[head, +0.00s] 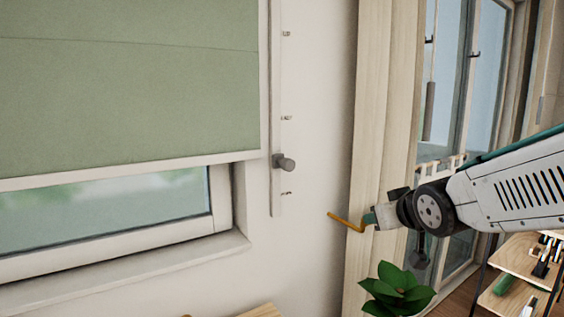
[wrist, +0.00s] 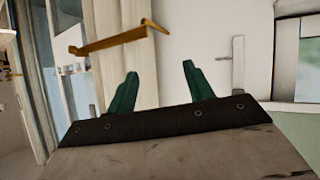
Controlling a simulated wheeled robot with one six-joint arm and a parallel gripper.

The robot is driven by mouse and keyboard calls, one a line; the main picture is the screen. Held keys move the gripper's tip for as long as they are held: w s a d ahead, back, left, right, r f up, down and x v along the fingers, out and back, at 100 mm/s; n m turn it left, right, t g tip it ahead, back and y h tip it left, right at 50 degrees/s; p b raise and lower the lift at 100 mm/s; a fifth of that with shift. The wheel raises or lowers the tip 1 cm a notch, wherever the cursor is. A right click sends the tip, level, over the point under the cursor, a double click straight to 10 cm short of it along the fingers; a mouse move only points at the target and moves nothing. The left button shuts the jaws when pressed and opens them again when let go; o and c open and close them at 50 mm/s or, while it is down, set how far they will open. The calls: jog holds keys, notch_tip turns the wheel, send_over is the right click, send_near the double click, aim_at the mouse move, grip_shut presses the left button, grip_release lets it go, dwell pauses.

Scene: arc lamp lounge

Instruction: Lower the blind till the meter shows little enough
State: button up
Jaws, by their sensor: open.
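The green blind (head: 130,85) covers the upper part of the window at the left of the head view; bare glass (head: 110,212) shows below it. Right of it is a vertical rail (head: 276,90) with a grey knob (head: 287,163) low on it. It seems to be the upright piece (wrist: 238,65) in the wrist view. My gripper (head: 370,218) is right of and below the knob, apart from it. In the wrist view its green fingers (wrist: 160,70) are spread with nothing between them. No meter is identifiable.
A bent orange bar (head: 348,222) is close to my fingertips and lies beyond them in the wrist view (wrist: 120,40); I cannot tell what bears it. A pale curtain (head: 379,100) hangs behind. A plant (head: 398,290) and wooden shelves (head: 520,257) stand below. Wall beside the knob is clear.

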jog(key=w+a+r+n+t+y, duration=0.3)
jog(key=w+a+t+y, duration=0.15)
jog(key=w+a, duration=0.5)
jog(key=n+y, duration=0.3)
jog(key=y, duration=0.5)
send_near(284, 161)
jog(key=shift+t, duration=0.35)
jog(key=w, duration=0.1)
jog(key=w+a, duration=0.1)
jog(key=w, duration=0.1)
jog(key=shift+w+a+f, duration=0.2)
jog(key=shift+w+a, duration=0.15)
jog(key=shift+w, duration=0.05)
jog(key=shift+w+a+r+n, duration=0.15)
jog(key=shift+a+n, duration=0.1)
jog(key=shift+n, duration=0.05)
jog(key=x, duration=0.7)
jog(key=shift+w+r, duration=0.1)
